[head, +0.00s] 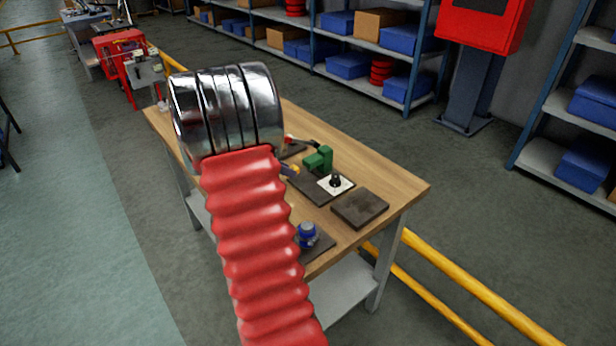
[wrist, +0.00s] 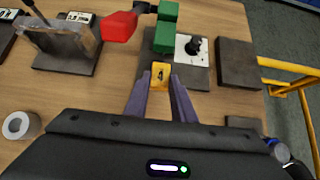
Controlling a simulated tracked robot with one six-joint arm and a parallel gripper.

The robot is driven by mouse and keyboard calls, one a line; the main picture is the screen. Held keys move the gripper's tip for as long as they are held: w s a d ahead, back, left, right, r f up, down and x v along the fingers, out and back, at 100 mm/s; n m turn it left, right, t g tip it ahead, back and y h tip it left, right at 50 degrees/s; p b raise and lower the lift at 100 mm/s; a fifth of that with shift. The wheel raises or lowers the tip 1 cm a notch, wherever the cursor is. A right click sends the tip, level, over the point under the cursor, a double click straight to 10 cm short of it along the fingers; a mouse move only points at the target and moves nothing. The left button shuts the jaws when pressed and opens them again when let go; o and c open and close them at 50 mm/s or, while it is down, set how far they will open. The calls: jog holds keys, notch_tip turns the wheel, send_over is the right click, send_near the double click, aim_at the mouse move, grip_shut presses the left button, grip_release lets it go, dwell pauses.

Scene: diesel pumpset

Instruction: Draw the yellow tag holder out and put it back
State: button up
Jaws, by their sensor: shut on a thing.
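The yellow tag holder (wrist: 160,77), marked with a 4, sits between the tips of my gripper (wrist: 161,84) in the wrist view. My gripper's two purple fingers are shut on it. Just beyond it stands a green fixture (wrist: 165,30) on a dark base plate (wrist: 186,76). I cannot tell whether the tag holder is seated in the fixture or clear of it. In the head view, a small yellow bit of the tag holder (head: 293,170) shows beside the green fixture (head: 319,160); my red arm hides most of my gripper.
A white plate with a black knob (wrist: 193,46) shares the base plate. A dark block (wrist: 238,62) lies to its right. A clear box (wrist: 72,42) and a white ring (wrist: 21,125) are at left. A blue part (head: 307,234) stands near the wooden bench's (head: 401,187) front edge.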

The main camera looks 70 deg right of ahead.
jog(key=w+a+r+n+t, duration=0.2)
jog(key=w+a+n+t, duration=0.85)
jog(key=w+a, duration=1.25)
jog(key=w+a+n+t+y, duration=0.1)
jog(key=a+n, duration=0.3)
jog(key=a, duration=0.6)
jog(key=w+a+n+t+y, duration=0.1)
jog(key=w+a+n+y, duration=0.2)
jog(key=a, duration=0.7)
jog(key=w+a+n+t+y, duration=0.1)
jog(key=a+n+y, duration=0.3)
jog(key=a, duration=0.6)
jog(key=shift+w+a+n, duration=0.4)
jog(key=shift+w+n, duration=0.2)
jog(key=shift+n, duration=0.35)
